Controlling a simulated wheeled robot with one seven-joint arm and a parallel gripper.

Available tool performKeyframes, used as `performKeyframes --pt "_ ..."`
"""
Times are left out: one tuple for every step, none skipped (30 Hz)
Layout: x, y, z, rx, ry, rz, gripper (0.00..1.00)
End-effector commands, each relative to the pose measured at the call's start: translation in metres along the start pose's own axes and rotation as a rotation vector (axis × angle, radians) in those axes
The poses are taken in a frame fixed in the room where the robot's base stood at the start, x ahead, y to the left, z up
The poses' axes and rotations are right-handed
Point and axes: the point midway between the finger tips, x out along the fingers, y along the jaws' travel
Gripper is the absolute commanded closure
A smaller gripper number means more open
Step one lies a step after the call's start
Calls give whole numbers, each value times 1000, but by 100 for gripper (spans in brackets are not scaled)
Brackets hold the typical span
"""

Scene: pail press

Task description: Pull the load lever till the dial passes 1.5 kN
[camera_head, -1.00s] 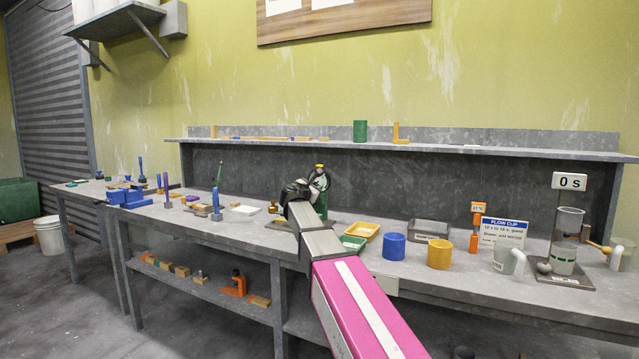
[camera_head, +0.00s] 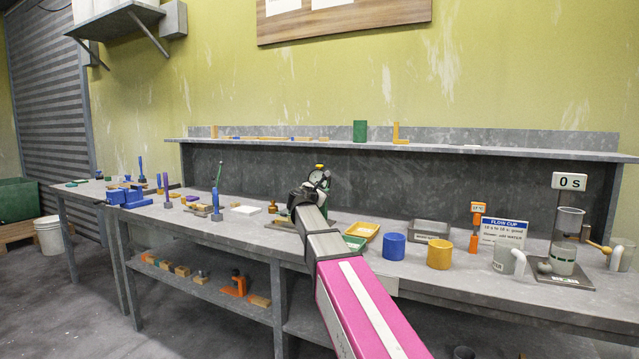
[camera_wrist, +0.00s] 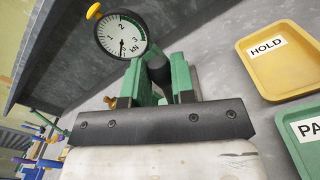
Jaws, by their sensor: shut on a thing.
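The press dial (camera_wrist: 122,34) is a round white gauge marked 2, 3 and kN, with a green band along one side. Its needle points to the bottom of the face in the wrist view; the exact reading is too small to tell. The dial also shows in the head view (camera_head: 319,177), just above my gripper. The load lever's black knob (camera_wrist: 158,68) sits between two green pieces at the end of my gripper (camera_wrist: 161,84). My gripper is shut on it. The rest of the lever is hidden. In the head view my gripper (camera_head: 307,195) covers most of the green press.
A yellow HOLD tray (camera_wrist: 280,58) and a green tray (camera_wrist: 308,132) lie right of the press. Blue (camera_head: 394,246) and yellow (camera_head: 439,254) cups stand further right on the bench. A shelf (camera_head: 400,147) runs behind, above the bench.

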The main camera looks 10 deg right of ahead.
Motion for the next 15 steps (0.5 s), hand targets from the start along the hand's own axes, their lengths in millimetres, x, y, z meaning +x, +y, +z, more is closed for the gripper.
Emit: performKeyframes --pt "0 -2 0 -1 -1 -2 89" --pt "0 -3 0 -1 -1 -2 89" --pt "0 -5 0 -1 -1 -2 89" --pt "0 -7 0 -1 -1 -3 89" --pt "0 -9 0 -1 -1 -3 89" --pt "0 -11 0 -1 -1 -3 89" --pt "0 -13 0 -1 -1 -3 89" --pt "0 -15 0 -1 -1 -3 89" --pt "0 -17 0 -1 -1 -3 89" --pt "0 -19 0 -1 -1 -3 89" --pt "0 -20 0 -1 -1 -3 89" --pt "0 -23 0 -1 -1 -2 89" --pt "0 -24 0 -1 -1 -2 89" --pt "0 -26 0 -1 -1 -2 89" --pt "0 -28 0 -1 -1 -1 89"
